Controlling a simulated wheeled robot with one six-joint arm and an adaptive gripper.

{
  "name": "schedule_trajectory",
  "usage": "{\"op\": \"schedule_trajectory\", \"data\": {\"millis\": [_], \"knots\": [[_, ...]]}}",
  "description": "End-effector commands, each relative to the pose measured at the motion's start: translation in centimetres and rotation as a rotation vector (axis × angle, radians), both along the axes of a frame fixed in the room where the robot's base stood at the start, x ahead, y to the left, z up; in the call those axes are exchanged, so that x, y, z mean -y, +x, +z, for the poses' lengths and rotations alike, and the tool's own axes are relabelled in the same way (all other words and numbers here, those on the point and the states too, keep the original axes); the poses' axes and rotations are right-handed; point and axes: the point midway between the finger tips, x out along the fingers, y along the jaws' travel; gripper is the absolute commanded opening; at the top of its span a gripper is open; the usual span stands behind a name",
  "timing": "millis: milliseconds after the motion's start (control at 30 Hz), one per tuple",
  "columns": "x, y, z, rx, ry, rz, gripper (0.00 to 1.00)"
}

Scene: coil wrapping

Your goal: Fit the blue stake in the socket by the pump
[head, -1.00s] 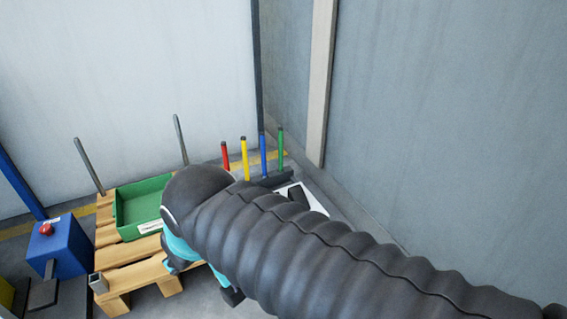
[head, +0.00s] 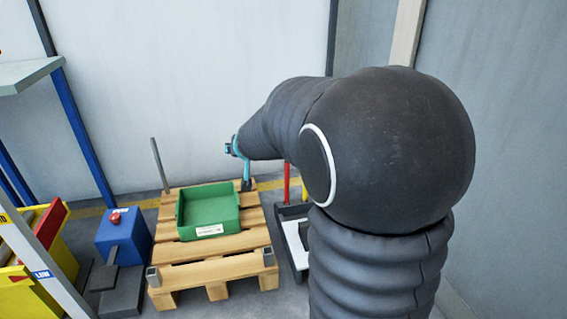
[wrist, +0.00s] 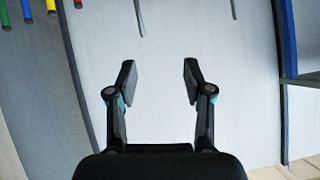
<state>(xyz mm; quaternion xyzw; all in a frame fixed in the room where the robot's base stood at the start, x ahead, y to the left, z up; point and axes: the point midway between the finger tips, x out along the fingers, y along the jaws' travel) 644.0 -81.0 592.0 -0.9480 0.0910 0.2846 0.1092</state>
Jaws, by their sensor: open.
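The blue stake (wrist: 28,10) shows at the top left edge of the wrist view, between the green and yellow stakes. In the head view my arm hides it. A blue box with a red button (head: 122,240), which looks like the pump, stands left of the wooden pallet. An empty square metal socket (head: 153,277) sits at the pallet's front left corner, close to the blue box. My gripper (wrist: 157,80) is open and empty, with only the pale wall between its fingers. In the head view it is small and partly hidden, above the pallet's back right.
A green tray (head: 209,213) lies on the pallet (head: 215,272). Another socket (head: 268,256) is at the front right corner. A grey stake (head: 160,165) stands at the back left. The red stake (head: 287,180) stands right of the pallet. Yellow equipment (head: 50,245) is at far left.

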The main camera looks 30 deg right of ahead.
Motion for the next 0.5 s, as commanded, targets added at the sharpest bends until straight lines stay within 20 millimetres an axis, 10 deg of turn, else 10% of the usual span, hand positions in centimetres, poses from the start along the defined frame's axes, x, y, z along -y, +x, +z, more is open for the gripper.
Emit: {"op": "schedule_trajectory", "data": {"millis": [200, 500], "knots": [[5.7, 7.5, -3.8, 0.111, -0.023, -0.140, 0.51], [14.7, 13.5, -11.2, 0.246, -0.116, -0.361, 0.51]]}}
